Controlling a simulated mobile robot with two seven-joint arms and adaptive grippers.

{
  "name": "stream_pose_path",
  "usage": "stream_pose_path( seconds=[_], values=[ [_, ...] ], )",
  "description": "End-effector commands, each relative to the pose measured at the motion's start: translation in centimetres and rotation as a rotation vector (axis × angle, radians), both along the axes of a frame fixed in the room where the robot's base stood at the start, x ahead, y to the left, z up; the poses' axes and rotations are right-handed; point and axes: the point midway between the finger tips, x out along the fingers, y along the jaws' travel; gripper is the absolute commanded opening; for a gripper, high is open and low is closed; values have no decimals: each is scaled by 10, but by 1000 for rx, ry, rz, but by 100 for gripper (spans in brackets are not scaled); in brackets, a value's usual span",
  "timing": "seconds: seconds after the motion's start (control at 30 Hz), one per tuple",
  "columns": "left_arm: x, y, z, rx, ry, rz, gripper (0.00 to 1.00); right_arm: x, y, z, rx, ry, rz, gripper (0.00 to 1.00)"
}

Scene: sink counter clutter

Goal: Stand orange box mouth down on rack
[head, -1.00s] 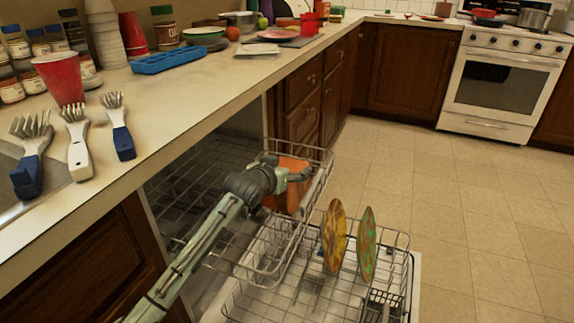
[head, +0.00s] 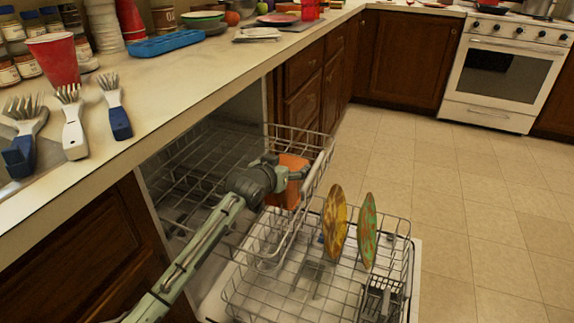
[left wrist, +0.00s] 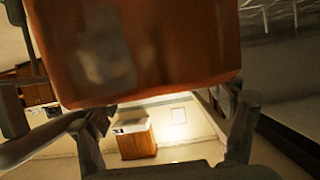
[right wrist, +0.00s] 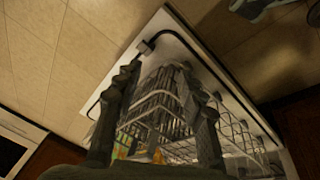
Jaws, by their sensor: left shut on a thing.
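The orange box (head: 291,192) is within the upper dishwasher rack (head: 328,158), near its right end in the head view. My left gripper (head: 284,170) is shut on the box near its top. In the left wrist view the box (left wrist: 140,50) fills the upper middle, close to the camera. My arm covers part of it, and I cannot tell which way its mouth faces or whether it touches the wires. My right gripper (right wrist: 160,110) is open and empty, with its fingers apart in front of the lower rack in the right wrist view.
The lower rack (head: 238,293) is pulled out below and holds two patterned plates, one yellow (head: 334,222) and one green (head: 367,231), and a cutlery basket (head: 380,298). The counter (head: 190,85) above carries brushes, a red cup (head: 54,60) and a blue tray (head: 166,46). Floor to the right is clear.

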Motion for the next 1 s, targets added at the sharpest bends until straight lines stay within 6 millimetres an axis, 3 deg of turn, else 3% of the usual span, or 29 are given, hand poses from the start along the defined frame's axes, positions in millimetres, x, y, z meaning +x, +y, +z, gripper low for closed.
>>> stream_pose_path(
  seconds=[0.93, 0.97, 1.0],
  values=[
    [0, 0, -10, 0, -1, 0, 52, 0, 0, -3, 1, -1, 0, 40],
    [0, 0, -10, 0, -1, 0, 82, 0, 0, -3, 1, -1, 0, 40],
    [0, 0, -9, 0, -1, 0, 87, 0, 0, -3, 1, -1, 0, 40]
  ],
)
